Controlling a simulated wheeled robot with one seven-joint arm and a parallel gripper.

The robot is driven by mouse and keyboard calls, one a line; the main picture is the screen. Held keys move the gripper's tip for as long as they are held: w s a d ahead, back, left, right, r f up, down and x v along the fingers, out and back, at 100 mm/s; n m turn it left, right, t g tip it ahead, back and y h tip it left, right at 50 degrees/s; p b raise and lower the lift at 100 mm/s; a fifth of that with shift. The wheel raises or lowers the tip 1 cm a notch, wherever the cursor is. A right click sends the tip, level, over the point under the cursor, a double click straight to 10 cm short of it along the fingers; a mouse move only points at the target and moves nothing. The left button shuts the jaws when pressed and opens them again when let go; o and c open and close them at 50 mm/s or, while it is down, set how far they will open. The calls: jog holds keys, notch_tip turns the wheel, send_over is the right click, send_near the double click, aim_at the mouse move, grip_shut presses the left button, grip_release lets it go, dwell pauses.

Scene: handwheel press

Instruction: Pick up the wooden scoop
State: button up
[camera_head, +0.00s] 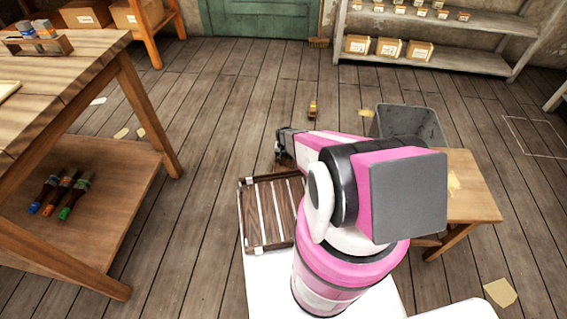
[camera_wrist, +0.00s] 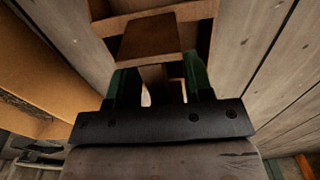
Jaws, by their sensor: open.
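My gripper (camera_head: 282,150) shows small in the head view, low over the floor beyond the slatted tray and partly hidden by my arm. In the wrist view its two green fingers (camera_wrist: 158,78) stand apart, so it is open. A brown wooden block-like piece (camera_wrist: 150,38) lies just beyond and partly between the fingertips; I cannot tell whether it is the scoop or whether the fingers touch it. A small brown wooden object (camera_head: 313,110) sits on the floor beyond my gripper in the head view. It is too small to identify surely as the scoop.
A dark slatted wooden tray (camera_head: 247,222) lies close to my arm. A grey bin (camera_head: 408,124) and a low wooden stool (camera_head: 470,185) stand at right. A workbench (camera_head: 135,115) with brushes on its lower shelf fills the left. Shelving (camera_head: 480,62) stands behind. The middle floor is mostly clear.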

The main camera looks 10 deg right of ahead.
jog(key=shift+f, duration=0.2)
jog(key=shift+c, duration=0.3)
grip_shut()
jog(key=shift+r, duration=0.1)
